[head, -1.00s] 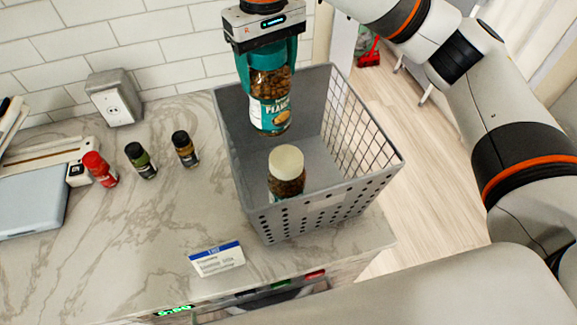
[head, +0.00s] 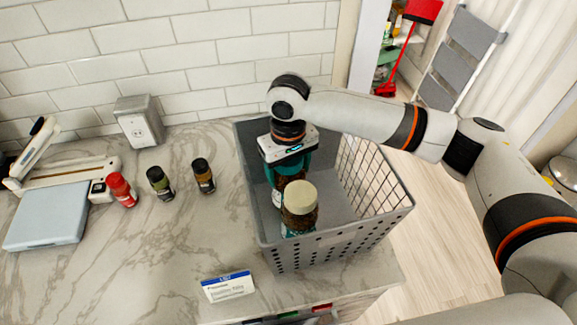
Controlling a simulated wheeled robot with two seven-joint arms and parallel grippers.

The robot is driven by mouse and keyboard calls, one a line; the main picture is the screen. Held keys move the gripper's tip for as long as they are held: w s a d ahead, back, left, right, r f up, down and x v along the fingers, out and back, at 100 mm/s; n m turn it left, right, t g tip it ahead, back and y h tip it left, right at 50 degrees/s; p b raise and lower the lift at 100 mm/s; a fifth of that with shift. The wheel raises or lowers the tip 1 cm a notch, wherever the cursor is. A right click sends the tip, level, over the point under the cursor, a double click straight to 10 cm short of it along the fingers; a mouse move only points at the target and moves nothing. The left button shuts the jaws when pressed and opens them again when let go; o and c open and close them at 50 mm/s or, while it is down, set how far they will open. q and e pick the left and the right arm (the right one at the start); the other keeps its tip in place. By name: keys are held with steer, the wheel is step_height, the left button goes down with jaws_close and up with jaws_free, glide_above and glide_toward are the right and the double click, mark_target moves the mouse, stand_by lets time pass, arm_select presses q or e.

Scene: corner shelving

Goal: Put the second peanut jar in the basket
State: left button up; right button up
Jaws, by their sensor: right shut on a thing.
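The grey basket (head: 330,247) stands on the marble counter at its right end. One jar with a cream lid (head: 299,197) stands upright inside the basket, near its front. My right gripper (head: 287,175) reaches down into the basket behind that jar. My left gripper is not in view.
A red-labelled bottle (head: 122,190), a green spice jar (head: 160,183) and a brown spice jar (head: 203,176) stand left of the basket. A scale (head: 47,217) lies far left. A sign (head: 228,287) stands at the front edge. The counter's middle is clear.

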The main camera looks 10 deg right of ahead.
steer(key=shift+f, duration=0.25)
steer(key=o, duration=1.3)
steer(key=shift+f, duration=0.1)
steer(key=shift+o, duration=0.2)
steer(key=shift+r, duration=0.35)
step_height(320, 180, up, 12)
steer(key=b, duration=0.2)
steer(key=shift+f+b, duration=0.2)
steer(key=shift+b, duration=0.1)
